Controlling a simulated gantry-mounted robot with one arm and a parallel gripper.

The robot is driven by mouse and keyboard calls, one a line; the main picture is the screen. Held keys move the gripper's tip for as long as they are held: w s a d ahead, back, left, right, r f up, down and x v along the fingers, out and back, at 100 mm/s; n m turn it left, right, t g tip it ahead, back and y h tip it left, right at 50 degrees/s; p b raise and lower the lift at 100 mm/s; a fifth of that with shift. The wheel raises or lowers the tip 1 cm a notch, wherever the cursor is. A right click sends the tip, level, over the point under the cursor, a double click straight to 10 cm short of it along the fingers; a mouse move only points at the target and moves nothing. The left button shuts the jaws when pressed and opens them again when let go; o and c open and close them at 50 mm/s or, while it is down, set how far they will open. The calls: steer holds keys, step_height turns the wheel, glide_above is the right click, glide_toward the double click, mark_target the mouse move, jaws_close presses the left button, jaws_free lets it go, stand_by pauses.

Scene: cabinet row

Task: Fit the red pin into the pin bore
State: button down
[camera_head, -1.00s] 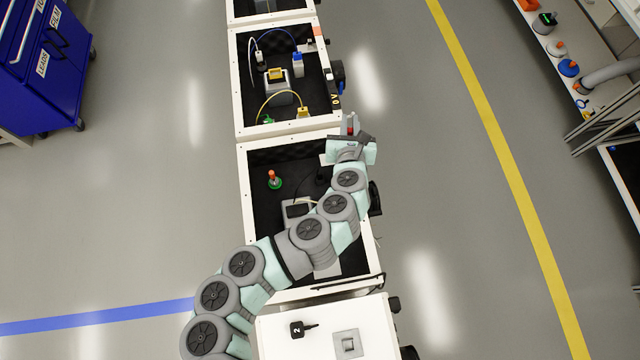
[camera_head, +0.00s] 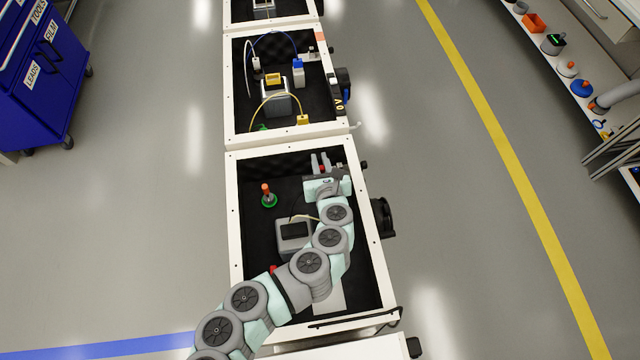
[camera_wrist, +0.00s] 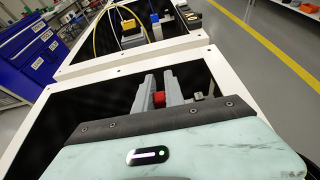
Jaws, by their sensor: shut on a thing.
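My gripper (camera_head: 321,160) is over the far right part of the nearest open white-framed cabinet, its fingers pointing to the far side. The wrist view shows my gripper (camera_wrist: 159,80) shut on the red pin (camera_wrist: 158,98). Only a short red piece of the pin shows between the two grey fingers. A small grey fitting (camera_wrist: 203,94) lies just right of the fingers, close to the cabinet's right wall. I cannot tell whether it has the pin bore, and no bore opening is visible.
The cabinet frame (camera_head: 233,230) surrounds a dark interior. Inside stand an orange-topped post on a green base (camera_head: 268,197) and a grey box (camera_head: 293,236) with a cable. The neighbouring cabinet holds a blue-topped block (camera_head: 298,74) and a yellow cable. Dark knobs (camera_head: 383,218) stick out right.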

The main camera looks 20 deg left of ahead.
steer(key=f+b, duration=0.1)
steer(key=f, duration=0.4)
steer(key=f+b, duration=0.2)
steer(key=f, duration=0.3)
steer(key=shift+w+a, duration=0.15)
steer(key=shift+a, duration=0.05)
steer(key=shift+s+d+f, duration=0.1)
steer(key=shift+s+d, duration=0.05)
steer(key=shift+s, duration=0.05)
steer(key=c, duration=1.4)
jaws_free()
steer(key=shift+r, duration=0.25)
steer(key=shift+d, duration=0.1)
steer(key=shift+s+d+r+p, duration=0.25)
steer(key=shift+s+r+p, duration=0.05)
steer(key=shift+s+r, duration=0.1)
steer(key=p+v, duration=0.2)
steer(key=v, duration=0.8)
steer(key=shift+s+d, duration=0.25)
steer(key=shift+s, duration=0.1)
